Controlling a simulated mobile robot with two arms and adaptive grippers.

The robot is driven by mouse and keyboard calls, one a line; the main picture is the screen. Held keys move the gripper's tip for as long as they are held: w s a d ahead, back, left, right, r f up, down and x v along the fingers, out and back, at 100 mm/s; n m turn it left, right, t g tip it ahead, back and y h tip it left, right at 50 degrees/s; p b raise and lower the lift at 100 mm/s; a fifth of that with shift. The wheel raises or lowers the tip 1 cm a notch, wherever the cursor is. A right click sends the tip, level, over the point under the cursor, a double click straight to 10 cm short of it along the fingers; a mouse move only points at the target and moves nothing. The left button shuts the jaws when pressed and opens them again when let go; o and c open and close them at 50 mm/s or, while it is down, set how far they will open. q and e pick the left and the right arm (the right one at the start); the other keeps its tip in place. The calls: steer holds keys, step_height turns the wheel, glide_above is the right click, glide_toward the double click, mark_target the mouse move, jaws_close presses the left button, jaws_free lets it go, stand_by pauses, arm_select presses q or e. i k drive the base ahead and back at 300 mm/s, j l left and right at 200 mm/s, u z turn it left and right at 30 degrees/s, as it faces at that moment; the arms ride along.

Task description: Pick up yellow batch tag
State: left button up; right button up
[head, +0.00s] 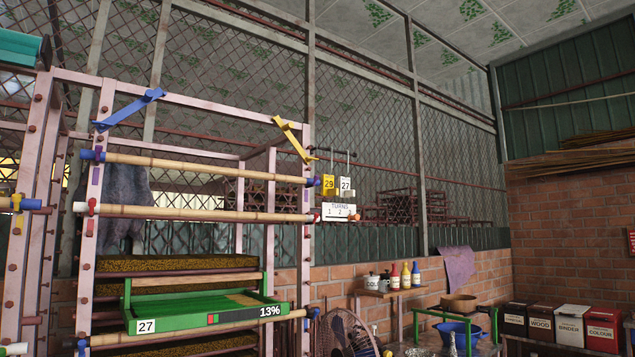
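A yellow batch tag (329,184) marked 29 hangs or stands on the left side of a small white holder (338,211) labelled TURNS. A white tag (346,186) marked 27 is beside it on the right. The holder is just right of the pinkish rack's right post. Thin upright rods show above the tags. How the yellow tag is attached is too small to tell. Neither of my grippers shows in the head view.
The pinkish rack (305,255) fills the left, with bamboo poles (200,214) across it and a green tray (195,318) marked 27 and 13%. A fan (345,334) stands low beside it. A shelf with bottles (405,273) and several labelled bins (571,325) are further right.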

mark_target(327, 189)
steer(key=i+l+u, duration=0.1)
steer(key=u, duration=0.25)
steer(key=i+l+u, duration=0.1)
steer(key=u, duration=0.25)
steer(key=l+u, duration=0.2)
steer(key=u, duration=0.15)
steer(key=i+l+u, duration=0.25)
steer(key=l, duration=0.45)
steer(key=l+u, duration=0.25)
steer(key=l, duration=0.45)
steer(key=i+l+u, duration=0.1)
steer(key=l+u, duration=0.2)
steer(key=l, duration=0.45)
